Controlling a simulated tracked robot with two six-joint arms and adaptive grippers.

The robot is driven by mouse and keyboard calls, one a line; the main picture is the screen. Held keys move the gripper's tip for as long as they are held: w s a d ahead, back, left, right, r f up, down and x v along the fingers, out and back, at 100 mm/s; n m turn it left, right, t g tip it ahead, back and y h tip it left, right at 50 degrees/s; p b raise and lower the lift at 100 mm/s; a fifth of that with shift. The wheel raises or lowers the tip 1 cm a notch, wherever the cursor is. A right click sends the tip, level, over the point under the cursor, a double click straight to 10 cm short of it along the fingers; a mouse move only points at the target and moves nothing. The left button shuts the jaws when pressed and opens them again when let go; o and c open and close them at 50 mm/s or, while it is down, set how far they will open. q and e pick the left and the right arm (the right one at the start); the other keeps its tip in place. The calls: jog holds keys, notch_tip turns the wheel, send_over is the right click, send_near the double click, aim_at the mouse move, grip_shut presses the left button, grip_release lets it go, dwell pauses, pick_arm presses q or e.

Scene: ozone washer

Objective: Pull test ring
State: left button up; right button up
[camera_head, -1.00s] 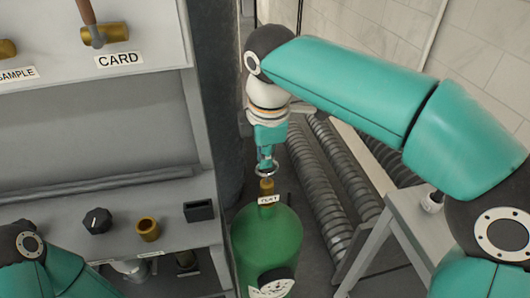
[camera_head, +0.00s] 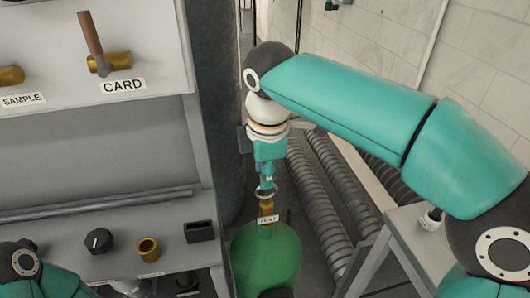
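A green bottle (camera_head: 265,262) stands on the floor at the lower middle, right of the grey panel. It has a brass neck (camera_head: 265,207) with a white label reading TEST (camera_head: 267,219). A small ring (camera_head: 266,193) shows just above the neck, at the tip of my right gripper (camera_head: 266,184). The gripper points straight down over the bottle. Its fingers are too small and overlapped to tell if they are shut on the ring. Of my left arm only a teal and black part shows at the lower left; its gripper is out of view.
Ribbed pipes (camera_head: 319,205) and a grey stand (camera_head: 409,222) lie to the right.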

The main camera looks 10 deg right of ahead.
notch_tip(320, 180, up, 11)
jog(key=s, duration=0.2)
jog(key=shift+s+r, duration=0.1)
dwell(0.5)
